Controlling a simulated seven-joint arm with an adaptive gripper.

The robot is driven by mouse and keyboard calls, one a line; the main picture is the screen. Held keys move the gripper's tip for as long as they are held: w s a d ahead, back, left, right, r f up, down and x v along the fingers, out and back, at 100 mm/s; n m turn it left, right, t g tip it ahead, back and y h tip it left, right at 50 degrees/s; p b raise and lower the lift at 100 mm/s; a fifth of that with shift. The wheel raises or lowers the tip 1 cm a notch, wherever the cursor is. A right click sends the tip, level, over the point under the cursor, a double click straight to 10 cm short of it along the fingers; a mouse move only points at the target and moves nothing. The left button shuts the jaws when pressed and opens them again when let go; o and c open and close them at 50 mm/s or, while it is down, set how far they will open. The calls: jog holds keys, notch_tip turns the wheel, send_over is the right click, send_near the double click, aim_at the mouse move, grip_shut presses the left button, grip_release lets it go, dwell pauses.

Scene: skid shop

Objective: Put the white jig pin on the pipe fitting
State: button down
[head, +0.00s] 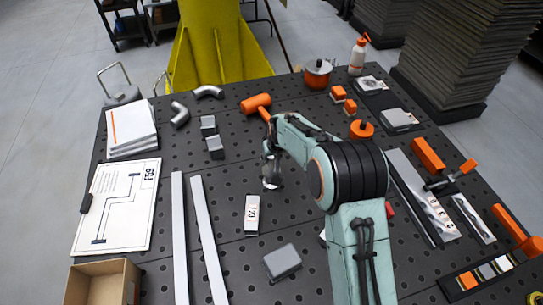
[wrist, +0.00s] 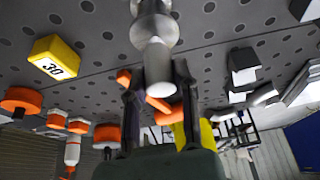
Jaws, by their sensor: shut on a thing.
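My gripper (wrist: 158,88) is shut on a pale grey-white pin (wrist: 157,66), which has a wider silver collar at its far end. I take this to be the white jig pin. In the head view my gripper (head: 270,160) is over the middle of the table, with the silvery end of the pin (head: 271,183) below it. Two bent silver pipe pieces, one (head: 180,114) and another (head: 209,91), lie at the back left, apart from my gripper. I cannot tell which is the pipe fitting. They also show at the right in the wrist view (wrist: 264,95).
An orange mallet (head: 256,103) and small grey blocks (head: 214,147) lie near my gripper. A numbered block (head: 252,214) and a grey block (head: 283,262) lie in front. Two long bars (head: 179,235) lie at the left, beside a drawing board (head: 115,205). My arm hides part of the table's right side.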

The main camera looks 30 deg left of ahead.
jog(key=shift+f, duration=0.15)
jog(key=c, duration=0.9)
grip_release()
jog(key=shift+o, duration=0.2)
